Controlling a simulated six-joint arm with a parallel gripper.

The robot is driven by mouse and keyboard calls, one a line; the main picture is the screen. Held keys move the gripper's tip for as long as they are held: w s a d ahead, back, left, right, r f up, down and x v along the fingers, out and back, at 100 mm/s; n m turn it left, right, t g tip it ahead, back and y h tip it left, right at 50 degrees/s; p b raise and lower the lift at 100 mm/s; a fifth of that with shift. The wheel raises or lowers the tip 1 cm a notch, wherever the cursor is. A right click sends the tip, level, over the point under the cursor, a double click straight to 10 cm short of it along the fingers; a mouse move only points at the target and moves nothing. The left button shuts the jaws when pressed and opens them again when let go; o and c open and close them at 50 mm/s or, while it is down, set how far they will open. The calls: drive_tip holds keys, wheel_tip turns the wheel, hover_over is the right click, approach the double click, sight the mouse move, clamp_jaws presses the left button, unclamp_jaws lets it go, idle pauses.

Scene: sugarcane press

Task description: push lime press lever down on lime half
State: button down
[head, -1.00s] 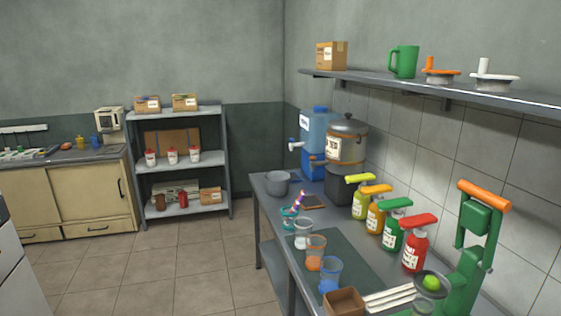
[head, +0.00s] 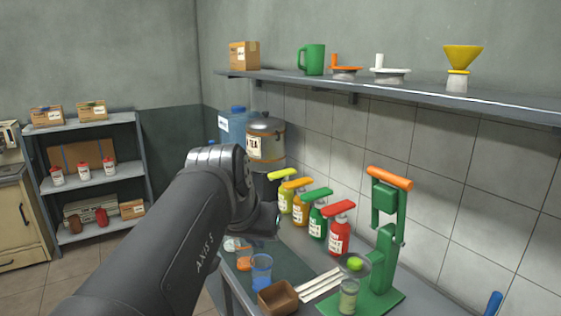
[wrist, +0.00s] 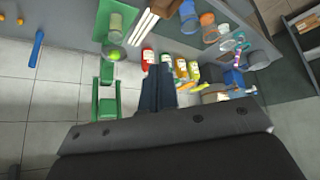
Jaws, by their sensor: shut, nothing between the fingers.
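The green lime press (head: 386,262) stands at the right of the counter. Its orange-handled lever (head: 389,178) is raised high above the base. A bright green lime half (head: 355,263) sits in the press's round cup, with a clear glass (head: 348,297) below it. In the wrist view the press (wrist: 104,100) is left of my gripper, and the lime half (wrist: 113,53) is up and left of it. My gripper (wrist: 158,68) is shut and empty, apart from the press and lever. In the head view my arm's wrist hides most of the gripper.
Red (head: 340,230), green, orange and yellow pump bottles stand along the wall, left of the press. A brown box (head: 278,297), white strips (head: 320,286) and a blue cup (head: 261,270) are in front. A wall shelf (head: 400,94) runs above the press.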

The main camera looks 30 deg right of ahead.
drive_tip(key=w+d+r+m+g+h, duration=0.1)
drive_tip(key=w+d+r+m, duration=0.1)
drive_tip(key=d+r, duration=0.6)
drive_tip(key=w+d+r+m+g+h, duration=0.1)
drive_tip(key=w+d+r+m, duration=0.1)
drive_tip(key=d+r, duration=0.6)
drive_tip(key=s+d+r+m+g, duration=0.1)
drive_tip(key=d+r+m, duration=0.1)
drive_tip(key=d, duration=0.7)
drive_tip(key=s+d+r+m+g+h, duration=0.1)
drive_tip(key=s+d+r+m, duration=0.1)
drive_tip(key=d, duration=0.6)
drive_tip(key=shift+d+r+m, duration=0.35)
drive_tip(key=shift+r+m, duration=0.05)
drive_tip(key=shift+m, duration=0.1)
drive_tip(key=shift+a+f+x, duration=0.35)
drive_tip(key=shift+a+x, duration=0.1)
drive_tip(key=shift+x, duration=2.7)
drive_tip(key=shift+a+f+x, duration=0.35)
drive_tip(key=shift+a+x, duration=0.05)
drive_tip(key=shift+x, duration=2.75)
drive_tip(key=shift+a+f+x, duration=0.35)
drive_tip(key=shift+a+x, duration=0.1)
drive_tip(key=shift+x, duration=2.65)
